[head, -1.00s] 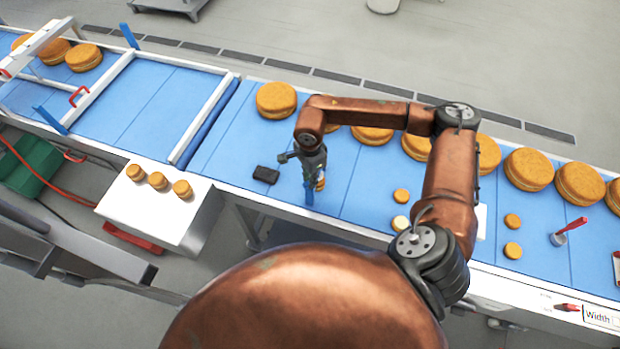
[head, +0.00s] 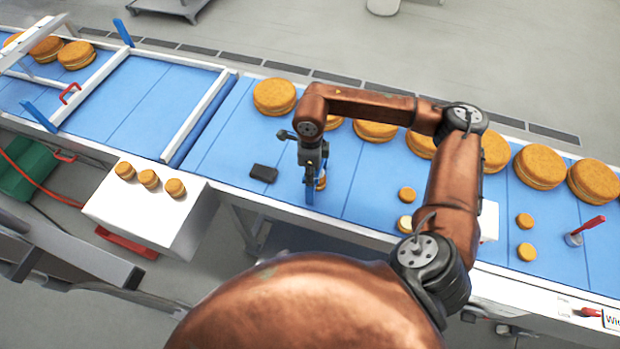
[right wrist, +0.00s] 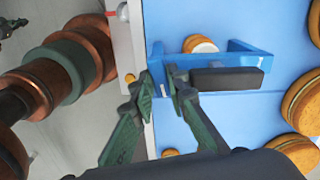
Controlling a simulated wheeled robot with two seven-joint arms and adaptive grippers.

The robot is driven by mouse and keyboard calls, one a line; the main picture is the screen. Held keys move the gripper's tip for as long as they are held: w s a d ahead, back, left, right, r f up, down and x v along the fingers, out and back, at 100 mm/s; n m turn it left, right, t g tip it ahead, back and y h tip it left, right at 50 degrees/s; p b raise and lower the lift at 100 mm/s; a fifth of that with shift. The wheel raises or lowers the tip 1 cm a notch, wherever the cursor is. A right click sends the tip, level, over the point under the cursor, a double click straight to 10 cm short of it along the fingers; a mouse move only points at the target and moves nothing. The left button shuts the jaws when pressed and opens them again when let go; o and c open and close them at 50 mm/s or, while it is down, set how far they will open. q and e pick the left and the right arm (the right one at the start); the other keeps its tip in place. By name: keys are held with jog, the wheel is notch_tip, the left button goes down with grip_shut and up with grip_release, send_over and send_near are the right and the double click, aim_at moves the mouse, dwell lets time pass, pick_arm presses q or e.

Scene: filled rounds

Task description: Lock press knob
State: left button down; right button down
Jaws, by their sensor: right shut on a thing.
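My right gripper (head: 311,172) points down over the blue conveyor, its fingers close around a slim blue upright part (head: 310,195). In the right wrist view the fingertips (right wrist: 161,84) are at the left end of a blue bracket (right wrist: 250,48), shut on its near bar; the exact contact is partly hidden. A small filled round (head: 321,183) lies just beside the blue part; it also shows inside the bracket in the right wrist view (right wrist: 200,44). I cannot tell which part is the press knob. My left gripper is not in view.
Large filled rounds (head: 540,167) line the far side. A red-handled tool (head: 587,229) stands at right. Three small rounds sit on a white box (head: 140,215).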

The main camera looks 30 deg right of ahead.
jog(key=shift+m+b, duration=0.65)
jog(key=shift+m, duration=0.55)
jog(key=c, duration=1.9)
grip_release()
jog(key=shift+r, duration=4.05)
